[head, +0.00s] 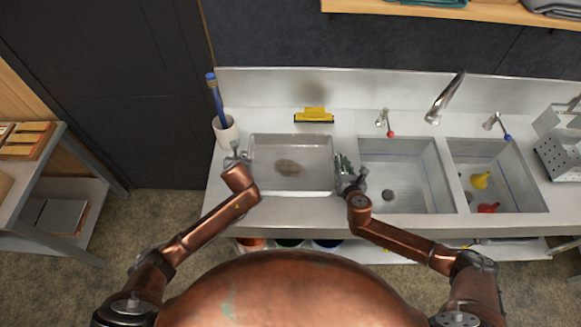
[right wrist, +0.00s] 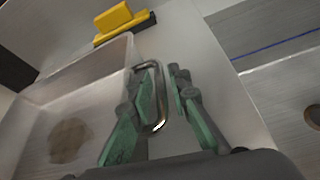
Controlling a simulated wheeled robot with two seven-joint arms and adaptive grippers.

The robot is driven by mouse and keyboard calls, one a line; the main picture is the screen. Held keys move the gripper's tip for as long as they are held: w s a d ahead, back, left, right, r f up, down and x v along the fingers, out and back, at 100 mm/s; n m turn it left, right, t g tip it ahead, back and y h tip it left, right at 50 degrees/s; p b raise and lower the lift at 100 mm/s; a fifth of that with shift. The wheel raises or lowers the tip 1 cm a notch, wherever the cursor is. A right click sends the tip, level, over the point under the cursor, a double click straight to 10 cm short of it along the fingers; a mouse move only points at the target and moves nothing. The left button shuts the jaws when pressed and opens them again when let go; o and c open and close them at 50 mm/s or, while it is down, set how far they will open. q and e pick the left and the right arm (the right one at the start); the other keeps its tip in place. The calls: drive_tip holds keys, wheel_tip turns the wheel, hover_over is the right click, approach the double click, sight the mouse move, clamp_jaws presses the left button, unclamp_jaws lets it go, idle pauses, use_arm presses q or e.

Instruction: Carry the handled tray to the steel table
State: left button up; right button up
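The handled tray (head: 290,181) is a shallow grey metal pan with a brown stain on its floor. It sits flat on the steel counter, left of the sinks. My left gripper (head: 236,157) is at the tray's left end; its fingers are too small to read. My right gripper (head: 347,172) is at the right end. In the right wrist view, the tray's wire handle (right wrist: 159,96) lies between the green fingers of my right gripper (right wrist: 163,88). One finger appears inside the loop and the other outside, with a gap visible. The steel table is not clearly identifiable.
A white cup (head: 226,133) with a blue-handled tool stands close behind my left gripper. A yellow-and-black block (head: 314,115) lies behind the tray. Two sink basins (head: 405,178) are to the right. A grey shelf table (head: 67,190) stands at far left, with floor between.

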drive_tip(key=shift+c, duration=0.6)
clamp_jaws()
idle(0.3)
